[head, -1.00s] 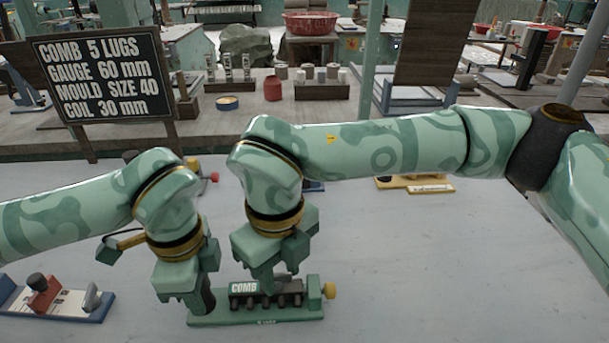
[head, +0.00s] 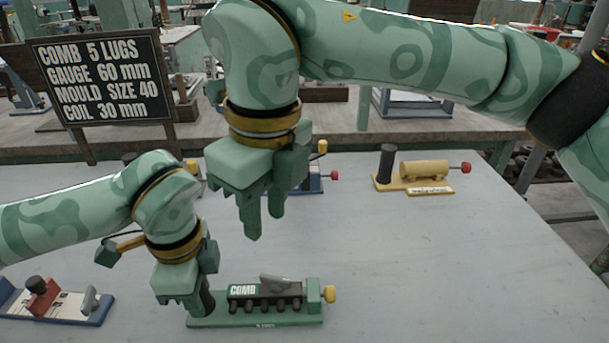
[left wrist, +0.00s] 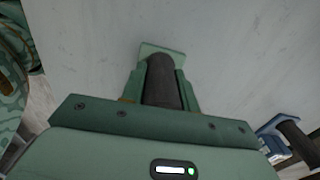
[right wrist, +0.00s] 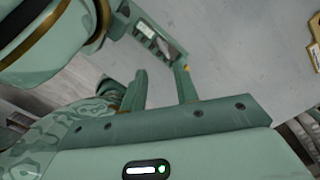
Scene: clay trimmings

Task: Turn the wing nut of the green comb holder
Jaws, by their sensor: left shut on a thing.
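The green comb holder (head: 255,318) lies on the grey table, with a block labelled COMB and several dark lugs along its front. A grey winged piece (head: 277,283), apparently the wing nut, sits on top of the block, lying slantwise. A yellow knob (head: 329,293) is at the holder's right end. My left gripper (head: 192,300) is shut on the dark upright handle (left wrist: 162,82) at the holder's left end. My right gripper (head: 264,222) is raised above and behind the holder, its fingers apart and empty; they also show apart in the right wrist view (right wrist: 161,92).
A red, white and blue holder (head: 60,302) lies at the left. A yellow holder (head: 412,185) stands at the back right, and a blue one is partly hidden behind my right gripper. A sign (head: 103,85) stands behind. The table's right side is clear.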

